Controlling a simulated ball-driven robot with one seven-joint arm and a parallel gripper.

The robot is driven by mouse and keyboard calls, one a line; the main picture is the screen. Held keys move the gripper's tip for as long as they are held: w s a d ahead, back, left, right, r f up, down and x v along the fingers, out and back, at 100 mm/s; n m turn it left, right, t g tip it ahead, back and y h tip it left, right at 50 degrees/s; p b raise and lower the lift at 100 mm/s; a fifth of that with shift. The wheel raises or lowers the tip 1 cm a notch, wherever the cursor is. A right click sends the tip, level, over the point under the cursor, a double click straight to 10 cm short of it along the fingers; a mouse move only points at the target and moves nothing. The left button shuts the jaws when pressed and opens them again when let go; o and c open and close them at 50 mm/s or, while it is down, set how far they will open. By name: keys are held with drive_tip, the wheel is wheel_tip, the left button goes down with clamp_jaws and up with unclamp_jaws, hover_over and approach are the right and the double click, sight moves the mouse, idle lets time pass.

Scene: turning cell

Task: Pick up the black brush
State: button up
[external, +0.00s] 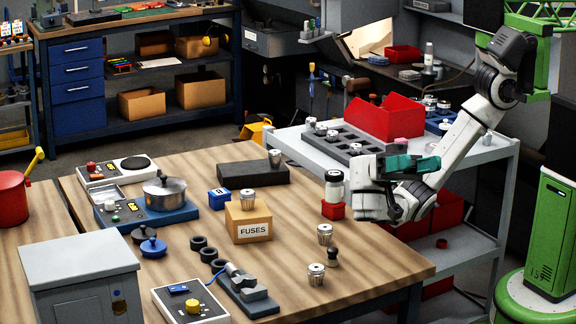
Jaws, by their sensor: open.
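A small dark upright piece (332,258) near the right front of the wooden table looks like the black brush, though it is too small to be sure. It stands close beside a metal cup-shaped part (316,274) and in front of another (325,234). My gripper (396,212) is open, above and to the right of the dark piece, near the table's right edge. It is clear of the dark piece. Its fingers are dark and hard to make out, and I see nothing held in them.
A cardboard box marked FUSES (249,224) and a red block with a white jar (333,209) stand behind the dark piece. A grey vise-like device (248,290) lies to its left. A grey cart (480,152) with a red bin (385,118) stands behind my arm.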

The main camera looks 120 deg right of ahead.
drive_tip(key=d+f+n+g+h, duration=0.2)
drive_tip(key=d+f+n+h, duration=0.1)
drive_tip(key=d+f+h, duration=0.2)
drive_tip(key=m+h, duration=0.5)
drive_tip(key=h, duration=0.9)
approach(332, 248)
drive_tip(key=shift+y, duration=0.3)
drive_tip(key=x, duration=0.1)
drive_tip(key=p+x, duration=0.1)
drive_tip(key=x, duration=0.3)
drive_tip(key=shift+w+f, duration=0.2)
drive_tip(key=shift+w, duration=0.15)
drive_tip(key=shift+s+p+x, duration=0.15)
drive_tip(key=shift+p+x, duration=0.15)
drive_tip(key=shift+x, duration=0.95)
drive_tip(key=shift+s+p+x, duration=0.2)
drive_tip(key=shift+p+x, duration=0.1)
drive_tip(key=shift+x, duration=0.95)
drive_tip(key=shift+d, duration=0.15)
clamp_jaws()
